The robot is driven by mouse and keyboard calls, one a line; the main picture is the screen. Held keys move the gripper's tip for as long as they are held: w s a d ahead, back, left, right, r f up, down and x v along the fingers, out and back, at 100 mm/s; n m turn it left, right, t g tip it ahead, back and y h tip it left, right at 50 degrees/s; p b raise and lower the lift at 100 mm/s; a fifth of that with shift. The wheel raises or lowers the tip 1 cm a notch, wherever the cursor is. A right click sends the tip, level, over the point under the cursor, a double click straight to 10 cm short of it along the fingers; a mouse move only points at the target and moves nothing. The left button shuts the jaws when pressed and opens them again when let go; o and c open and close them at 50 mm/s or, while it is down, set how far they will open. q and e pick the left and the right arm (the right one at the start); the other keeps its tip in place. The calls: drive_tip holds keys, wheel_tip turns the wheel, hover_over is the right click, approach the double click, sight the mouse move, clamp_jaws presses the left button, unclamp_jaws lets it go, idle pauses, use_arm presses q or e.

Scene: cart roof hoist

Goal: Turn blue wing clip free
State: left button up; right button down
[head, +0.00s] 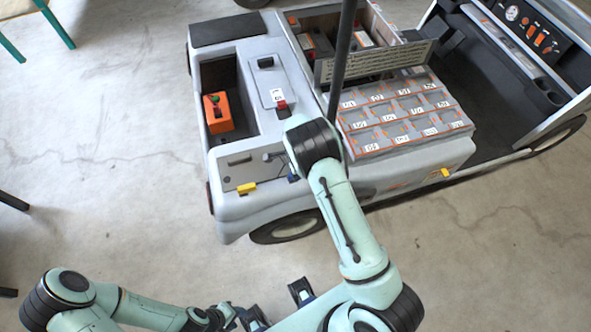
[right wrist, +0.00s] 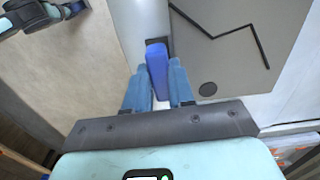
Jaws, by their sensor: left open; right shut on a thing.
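The blue wing clip (right wrist: 157,68) stands out from the edge of a grey panel in the right wrist view. My right gripper (right wrist: 160,88) is shut on it, with one blue finger on each side of its near end. In the head view my right wrist covers most of that gripper, and I cannot make out the clip there. My left gripper (head: 276,305) is open and empty at the bottom of the head view, over the floor and apart from the cart (head: 228,212).
A yellow clip (head: 246,188) sits on the cart's near edge, another yellow clip (head: 445,172) farther right. An orange box (head: 218,112) stands in the left recess. A dark upright pole (head: 341,65) rises beside the battery rows (head: 395,115).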

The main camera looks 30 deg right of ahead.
use_arm(q)
drive_tip(key=shift+r, duration=0.1)
use_arm(e)
drive_tip(key=shift+m, duration=0.3)
drive_tip(key=c, duration=1)
unclamp_jaws()
drive_tip(key=shift+o, duration=0.2)
use_arm(q)
drive_tip(key=shift+w+r+p, duration=0.45)
drive_tip(key=shift+r+p, duration=0.25)
drive_tip(key=shift+r, duration=0.1)
use_arm(e)
wheel_tip(320, 180, up, 13)
drive_tip(key=shift+r, duration=0.2)
